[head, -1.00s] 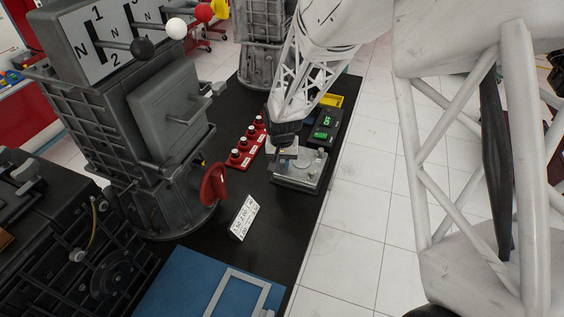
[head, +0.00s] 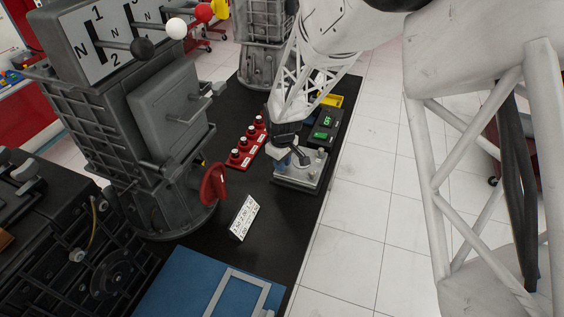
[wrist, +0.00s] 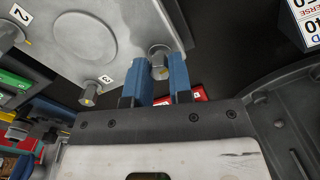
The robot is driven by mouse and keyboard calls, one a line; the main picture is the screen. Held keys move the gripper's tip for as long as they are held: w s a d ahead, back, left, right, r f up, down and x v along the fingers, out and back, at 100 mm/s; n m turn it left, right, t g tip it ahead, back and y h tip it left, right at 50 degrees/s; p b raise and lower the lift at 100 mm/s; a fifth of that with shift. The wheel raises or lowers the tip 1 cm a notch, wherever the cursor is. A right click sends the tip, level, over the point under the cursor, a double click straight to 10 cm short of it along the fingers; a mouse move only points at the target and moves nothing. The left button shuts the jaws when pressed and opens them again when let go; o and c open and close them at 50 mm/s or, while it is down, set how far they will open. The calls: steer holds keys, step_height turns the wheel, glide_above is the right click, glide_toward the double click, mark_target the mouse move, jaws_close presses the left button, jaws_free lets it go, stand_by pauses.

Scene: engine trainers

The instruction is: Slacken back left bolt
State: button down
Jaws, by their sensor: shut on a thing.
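The grey metal plate (head: 297,182) with hex bolts stands on the black bench. It also fills the upper left of the wrist view (wrist: 125,20). My gripper (head: 284,161) is low over the plate's left side in the head view. In the wrist view its blue fingers (wrist: 165,80) are shut on a hex bolt (wrist: 159,62) at a plate corner. That bolt's number is hidden. A bolt labelled 3 (wrist: 88,97) and one labelled 2 (wrist: 8,35) stand to the left. The held bolt is nearer the printed card than bolt 3 is.
A red rack (head: 240,158) with several knobs stands left of the plate. A black box with green displays (head: 322,130) is behind it. A printed card (head: 244,217) and a grey engine trainer with a red handle (head: 213,185) are in front and left.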

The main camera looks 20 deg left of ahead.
steer(key=shift+n, duration=1.9)
steer(key=c, duration=1)
jaws_free()
steer(key=shift+r, duration=0.15)
steer(key=shift+r, duration=3.8)
